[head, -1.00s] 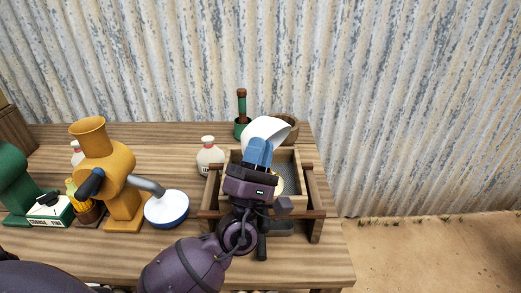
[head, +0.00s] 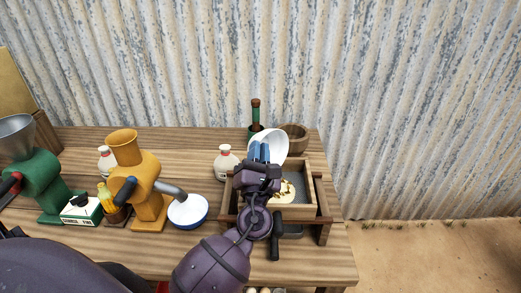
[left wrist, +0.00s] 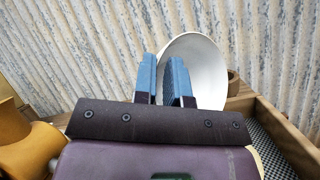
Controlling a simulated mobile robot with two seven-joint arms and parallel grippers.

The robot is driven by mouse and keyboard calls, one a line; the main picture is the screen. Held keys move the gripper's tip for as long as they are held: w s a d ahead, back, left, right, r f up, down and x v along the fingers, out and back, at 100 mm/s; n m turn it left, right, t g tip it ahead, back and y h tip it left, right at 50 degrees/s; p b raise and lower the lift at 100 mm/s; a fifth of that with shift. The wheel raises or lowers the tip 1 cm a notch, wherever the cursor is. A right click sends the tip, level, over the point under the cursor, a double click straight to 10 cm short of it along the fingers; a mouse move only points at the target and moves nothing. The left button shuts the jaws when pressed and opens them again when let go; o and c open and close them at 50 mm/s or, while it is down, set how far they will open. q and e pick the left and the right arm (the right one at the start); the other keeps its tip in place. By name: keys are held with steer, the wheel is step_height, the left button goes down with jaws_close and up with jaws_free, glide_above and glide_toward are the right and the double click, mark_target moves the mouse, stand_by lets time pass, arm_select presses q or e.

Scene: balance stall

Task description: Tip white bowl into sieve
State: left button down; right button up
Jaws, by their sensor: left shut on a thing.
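The white bowl (head: 278,143) is tilted on its side above the back of the sieve (head: 303,188), a wooden frame with grey mesh. My left gripper (head: 260,149) is shut on the bowl's rim with its blue fingers. The left wrist view shows the bowl (left wrist: 208,68) with its white, bare-looking inside facing the camera, at the fingertips (left wrist: 164,65). A pale, yellowish heap (head: 286,191) lies on the mesh, partly hidden by my gripper. My right gripper is not in view.
A blue-and-white bowl (head: 188,212) stands under the orange grinder's (head: 149,187) spout. A green grinder (head: 45,180) stands farther left.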

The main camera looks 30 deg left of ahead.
arm_select(q)
steer(key=n+g+p, duration=0.1)
steer(key=p, duration=0.1)
steer(key=a+r+n+g+p, duration=0.1)
steer(key=a+n+p, duration=0.1)
steer(key=p, duration=0.1)
steer(key=shift+w+a+r+g+p, duration=0.2)
steer(key=shift+w+r+g+p, duration=0.1)
steer(key=shift+r+g, duration=0.1)
steer(key=shift+a+n+g+p, duration=0.15)
steer(key=shift+n+g+p, duration=0.15)
steer(key=shift+p, duration=0.25)
steer(key=w+a+f+n+g+h+p, duration=0.1)
steer(key=a+f+n+g+h+p, duration=0.1)
steer(key=a+n+g+h, duration=0.4)
steer(key=shift+w+a+f+n+g+h, duration=0.3)
steer(key=shift+w+n+g+h, duration=0.1)
steer(key=shift+n+h, duration=0.2)
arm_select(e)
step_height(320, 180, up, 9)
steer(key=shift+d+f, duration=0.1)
arm_select(q)
steer(key=shift+s, duration=0.1)
